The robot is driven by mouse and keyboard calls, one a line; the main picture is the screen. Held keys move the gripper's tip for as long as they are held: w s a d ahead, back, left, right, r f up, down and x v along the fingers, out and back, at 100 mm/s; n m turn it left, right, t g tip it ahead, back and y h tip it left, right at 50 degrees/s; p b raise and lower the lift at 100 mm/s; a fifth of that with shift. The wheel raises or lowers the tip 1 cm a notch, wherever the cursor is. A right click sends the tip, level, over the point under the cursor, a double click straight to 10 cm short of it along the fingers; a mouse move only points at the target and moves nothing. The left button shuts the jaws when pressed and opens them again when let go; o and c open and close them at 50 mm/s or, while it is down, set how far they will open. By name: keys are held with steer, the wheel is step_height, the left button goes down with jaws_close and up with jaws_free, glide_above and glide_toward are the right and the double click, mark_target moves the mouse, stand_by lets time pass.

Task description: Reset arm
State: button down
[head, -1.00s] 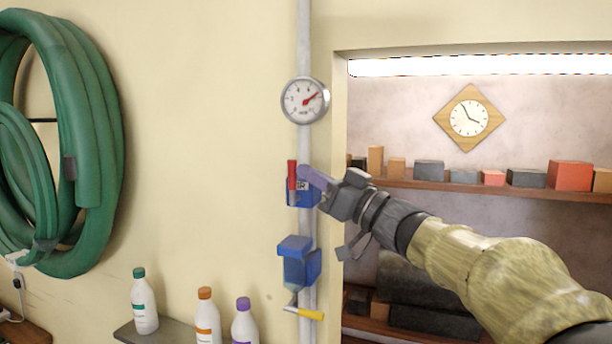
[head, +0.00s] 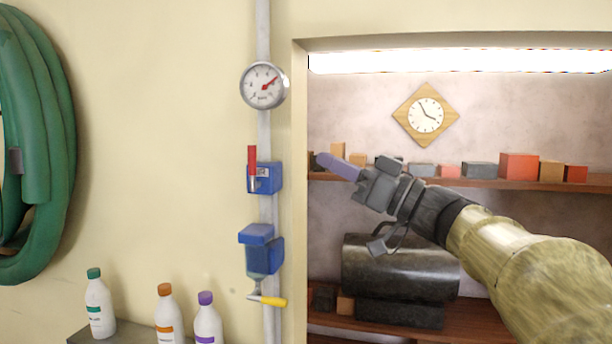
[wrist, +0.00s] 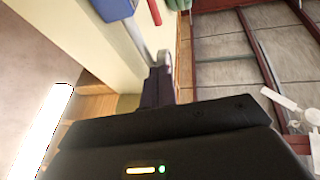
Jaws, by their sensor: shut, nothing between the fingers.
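My gripper (head: 322,158) is in the head view, right of the pipe and in front of the shelved recess. Its purple fingers are shut with nothing between them, pointing left and up. In the wrist view the dark fingers (wrist: 158,84) lie together. The blue valve box with a red upright handle (head: 252,168) is on the pipe to the left of the gripper, apart from it. In the wrist view, a blue part (wrist: 112,8) and a red handle (wrist: 154,12) show at the top edge.
A gauge (head: 264,86) and a blue filter unit (head: 262,250) with a yellow lever (head: 272,301) are on the grey pipe. A green hose (head: 38,140) hangs at left. Bottles (head: 168,318) stand low. Right, a shelf (head: 480,184) holds blocks; a dark cylinder (head: 400,268) sits below.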

steer(key=shift+s+d, duration=0.3)
steer(key=shift+d, duration=0.2)
steer(key=shift+s+d, duration=0.3)
steer(key=shift+d, duration=0.2)
steer(key=shift+w, duration=0.15)
